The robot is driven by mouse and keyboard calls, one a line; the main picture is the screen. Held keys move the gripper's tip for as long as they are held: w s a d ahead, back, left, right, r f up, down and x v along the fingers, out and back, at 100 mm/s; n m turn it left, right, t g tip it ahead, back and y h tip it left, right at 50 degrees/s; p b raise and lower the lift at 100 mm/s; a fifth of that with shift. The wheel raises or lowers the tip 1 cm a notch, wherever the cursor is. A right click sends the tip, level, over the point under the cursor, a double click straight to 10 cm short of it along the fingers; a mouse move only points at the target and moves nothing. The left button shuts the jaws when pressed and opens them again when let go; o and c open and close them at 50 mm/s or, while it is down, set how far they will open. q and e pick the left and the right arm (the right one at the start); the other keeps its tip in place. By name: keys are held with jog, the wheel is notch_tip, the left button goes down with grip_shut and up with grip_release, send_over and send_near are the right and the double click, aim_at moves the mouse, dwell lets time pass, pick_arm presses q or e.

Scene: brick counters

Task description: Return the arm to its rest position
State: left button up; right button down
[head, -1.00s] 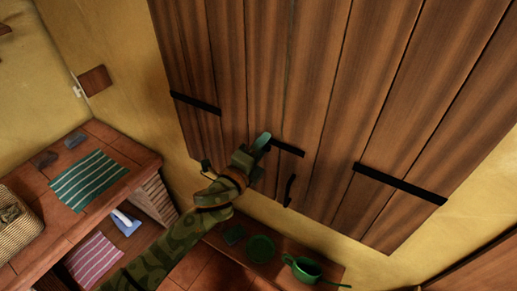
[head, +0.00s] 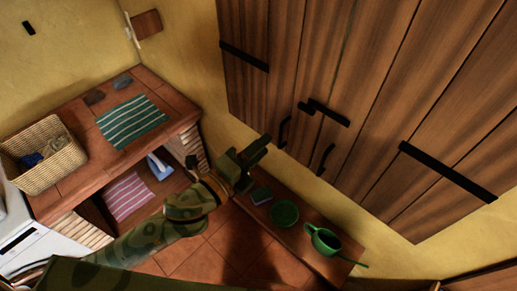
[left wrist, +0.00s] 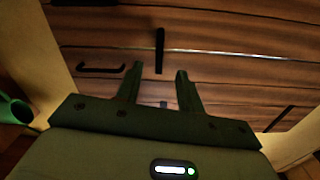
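My left arm (head: 150,238) comes in from the left, in green camouflage, reaching past the low shelf. My left gripper (head: 264,148) is in front of the wall, below and left of the wooden cupboard (head: 345,60). In the left wrist view my left gripper (left wrist: 158,88) has its two fingers apart with nothing between them. The cupboard's planks and black fittings show behind the fingers there. The cupboard doors look shut. My right gripper is out of view.
A tiled counter (head: 75,187) at left carries a wicker basket (head: 62,178) and a striped green cloth (head: 132,122). A shelf below holds a striped pink cloth (head: 130,197). A lower wooden ledge holds a green plate (head: 285,214) and a green pot (head: 323,241).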

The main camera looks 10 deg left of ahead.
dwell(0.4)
pick_arm(q)
jog(key=w+a+f+n+g+y+b, duration=0.15)
jog(key=a+f+n, duration=0.3)
jog(key=f, duration=0.65)
jog(key=w+a+f+n+g+y+b, duration=0.1)
jog(key=w+a+f+n+y, duration=0.25)
jog(key=f, duration=0.65)
jog(key=s+a+f+n+g+y+b, duration=0.1)
jog(key=s+a+f+n+b, duration=0.15)
jog(key=f, duration=0.45)
jog(key=s+a+f+n+g+y+b, duration=0.1)
jog(key=s+a+f+n, duration=0.25)
jog(key=f, duration=0.35)
jog(key=s+a+f+n+g+y+b, duration=0.1)
jog(key=s+a+f+n, duration=0.15)
jog(key=f, duration=0.45)
jog(key=s+a+f+n+g+y+b, duration=0.25)
jog(key=s+a+f+b, duration=0.2)
jog(key=s+f, duration=0.55)
jog(key=s+f+n+g+b, duration=0.2)
jog(key=s+f+g+b, duration=0.1)
jog(key=s+f, duration=0.6)
jog(key=s+f+n+g+b, duration=0.2)
jog(key=s+f+b, duration=0.3)
jog(key=s+f, duration=0.5)
jog(key=s, duration=0.4)
jog(key=shift+s+d+n+g+b, duration=0.25)
jog(key=shift+s+n+g+b, duration=0.05)
jog(key=shift+g+b, duration=0.1)
